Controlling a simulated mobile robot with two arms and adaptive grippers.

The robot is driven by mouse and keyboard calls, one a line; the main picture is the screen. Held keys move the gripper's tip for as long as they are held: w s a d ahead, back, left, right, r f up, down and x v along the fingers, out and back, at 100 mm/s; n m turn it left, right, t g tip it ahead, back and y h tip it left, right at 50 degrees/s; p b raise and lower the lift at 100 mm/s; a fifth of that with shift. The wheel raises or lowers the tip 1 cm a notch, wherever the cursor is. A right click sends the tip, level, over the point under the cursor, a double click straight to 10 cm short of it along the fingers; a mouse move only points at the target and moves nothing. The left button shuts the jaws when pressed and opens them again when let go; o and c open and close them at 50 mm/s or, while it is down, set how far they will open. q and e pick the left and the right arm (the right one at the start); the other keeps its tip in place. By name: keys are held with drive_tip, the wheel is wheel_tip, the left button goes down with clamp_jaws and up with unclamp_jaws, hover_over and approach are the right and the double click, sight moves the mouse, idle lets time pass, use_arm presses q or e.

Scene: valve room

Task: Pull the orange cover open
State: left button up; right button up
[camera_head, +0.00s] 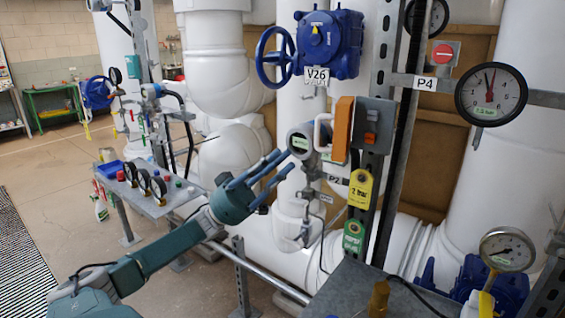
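The orange cover (342,129) shows as a narrow upright panel at the left side of a grey box (375,125) on the metal post. A white handle (321,132) sticks out from its left side. My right gripper is out of view.
A round display gauge (300,141) sits close to my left fingertips. A yellow tag (360,189) and a green tag (353,237) hang below the box. A blue valve (329,44) is above. A panel of small gauges (150,187) stands left of my arm.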

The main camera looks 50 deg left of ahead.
use_arm(q)
drive_tip(key=shift+a+f, duration=0.1)
drive_tip(key=shift+f, duration=0.1)
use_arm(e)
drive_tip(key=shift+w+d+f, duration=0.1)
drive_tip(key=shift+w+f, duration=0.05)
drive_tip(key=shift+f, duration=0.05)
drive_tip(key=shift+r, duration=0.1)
use_arm(q)
drive_tip(key=v, duration=0.8)
drive_tip(key=shift+p, duration=0.3)
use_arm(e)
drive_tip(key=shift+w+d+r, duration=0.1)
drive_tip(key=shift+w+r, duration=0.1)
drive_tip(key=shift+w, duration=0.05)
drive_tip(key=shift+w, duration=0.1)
